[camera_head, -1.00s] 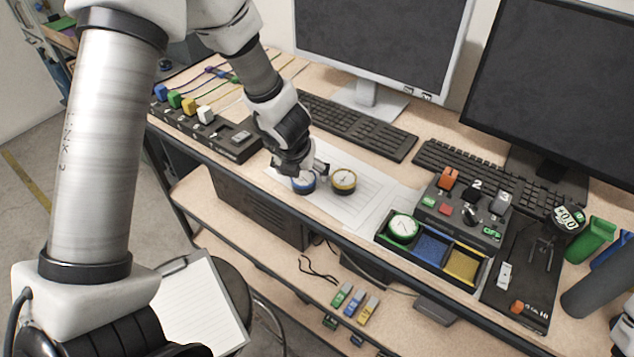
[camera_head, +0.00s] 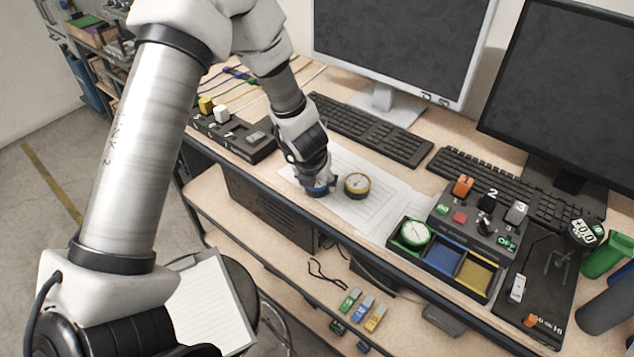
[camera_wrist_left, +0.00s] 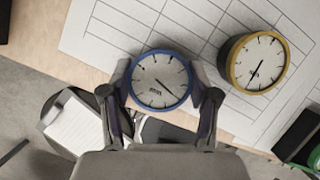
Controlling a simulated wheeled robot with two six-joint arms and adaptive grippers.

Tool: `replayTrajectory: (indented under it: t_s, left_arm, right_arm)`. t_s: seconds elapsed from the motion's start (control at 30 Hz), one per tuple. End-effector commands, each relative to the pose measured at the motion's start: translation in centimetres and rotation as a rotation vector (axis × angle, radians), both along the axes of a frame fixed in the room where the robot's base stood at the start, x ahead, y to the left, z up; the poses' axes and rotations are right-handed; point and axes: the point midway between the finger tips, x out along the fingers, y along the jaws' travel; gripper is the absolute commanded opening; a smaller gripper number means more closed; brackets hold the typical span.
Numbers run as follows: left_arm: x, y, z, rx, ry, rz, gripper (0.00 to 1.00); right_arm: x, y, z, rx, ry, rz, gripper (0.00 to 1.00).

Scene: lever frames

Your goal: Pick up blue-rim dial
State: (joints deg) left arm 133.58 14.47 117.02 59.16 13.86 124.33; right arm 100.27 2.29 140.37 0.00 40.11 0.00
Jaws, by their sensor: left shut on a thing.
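The blue-rim dial (camera_wrist_left: 160,80) has a white face with a dark needle. In the left wrist view it sits between the two fingers of my left gripper (camera_wrist_left: 164,98), which is shut on it. In the head view my left gripper (camera_head: 318,186) comes down over the dial (camera_head: 319,192), hiding most of it; only part of the blue rim shows at the paper. I cannot tell whether the dial still touches the paper. My right gripper is not in view.
A yellow-rim dial (camera_head: 357,185) stands on the paper (camera_head: 372,206) just right of my left gripper. A compartment tray (camera_head: 396,239) holds a green-rim dial (camera_head: 415,232); its blue and yellow compartments are empty. A switch box (camera_head: 476,222), keyboards and monitors stand behind.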

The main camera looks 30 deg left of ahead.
Motion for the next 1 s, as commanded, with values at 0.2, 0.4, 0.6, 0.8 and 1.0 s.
replayTrajectory:
  t_s: [0.2,0.4,0.6,0.8,1.0]
  left_arm:
    - [0.0,0.0,1.8,0.0,-0.001,0.001,0.22]
    - [0.1,0.0,7.4,0.0,-0.004,0.001,0.22]
    - [0.0,0.0,14.3,-0.001,-0.003,0.002,0.22]
    - [0.0,0.0,17.6,-0.002,-0.001,0.001,0.22]
    - [0.0,0.0,18.1,0.0,0.0,-0.001,0.22]
  right_arm:
    - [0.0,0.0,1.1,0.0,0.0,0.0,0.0]
    - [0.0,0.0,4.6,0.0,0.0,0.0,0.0]
    - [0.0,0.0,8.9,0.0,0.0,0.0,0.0]
    - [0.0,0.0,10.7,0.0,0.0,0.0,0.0]
    - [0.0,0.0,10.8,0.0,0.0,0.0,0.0]
